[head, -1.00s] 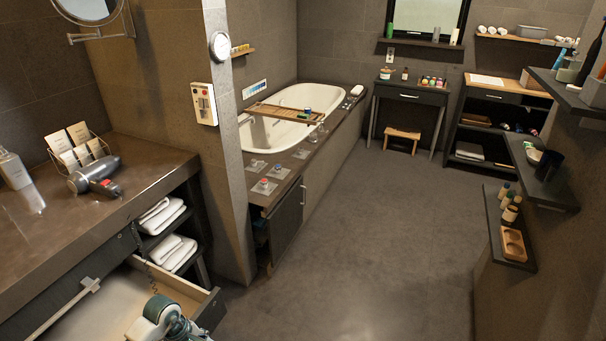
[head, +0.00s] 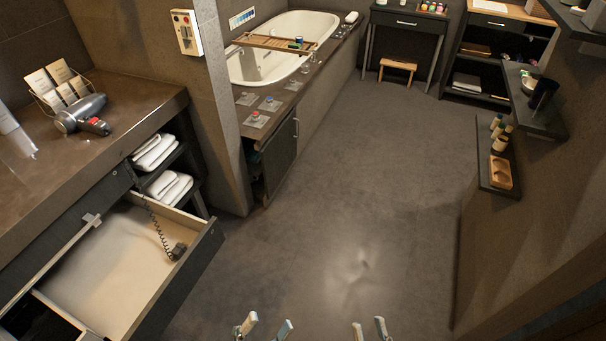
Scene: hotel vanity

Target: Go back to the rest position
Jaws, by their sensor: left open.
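My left gripper (head: 265,327) shows only its fingertips at the bottom edge of the head view, over the floor. Its fingertips are apart, with nothing between them. My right gripper (head: 369,329) shows its fingertips to the right of the left one, also apart and empty. The two grippers are side by side and touch nothing that I can see. Both arms are hidden below the picture.
An open drawer (head: 95,265) juts out from the vanity counter (head: 150,107) at left, with a coiled cord (head: 158,225) in it. A grey hair dryer (head: 80,113) lies on the counter. Wall shelves (head: 484,155) stand out at right. The floor (head: 345,190) between is clear.

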